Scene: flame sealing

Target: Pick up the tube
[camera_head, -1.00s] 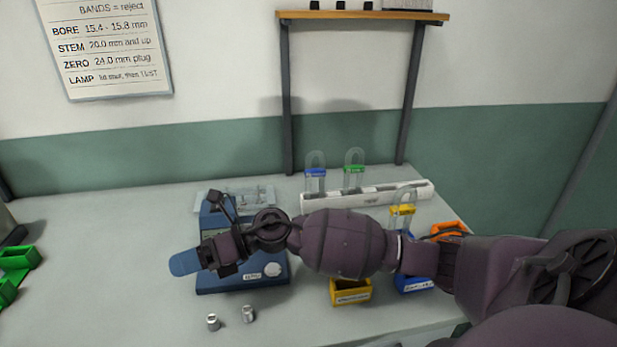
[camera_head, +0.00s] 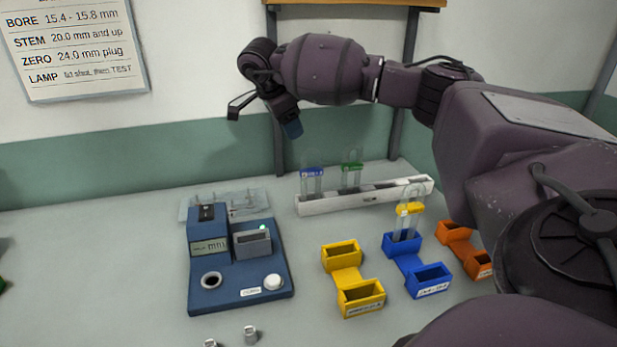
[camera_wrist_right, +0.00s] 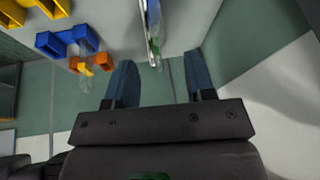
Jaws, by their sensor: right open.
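A clear glass tube with a blue band (camera_head: 312,182) and one with a green band (camera_head: 351,178) stand upright in a long white rack (camera_head: 368,199) at the back of the table. A tube with a yellow band (camera_head: 408,209) stands in the blue holder (camera_head: 403,247). My right gripper (camera_head: 265,116) is open and empty, raised above and left of the rack. In the right wrist view, its blue fingertips (camera_wrist_right: 160,84) are spread, with the rack (camera_wrist_right: 143,22) seen between and beyond them. My left gripper is not in view.
A blue gauge device (camera_head: 240,285) with a small screen and a round hole sits left of centre. A yellow holder (camera_head: 345,275) and an orange holder (camera_head: 457,236) flank the blue one. Small metal plugs (camera_head: 251,334) lie at the front.

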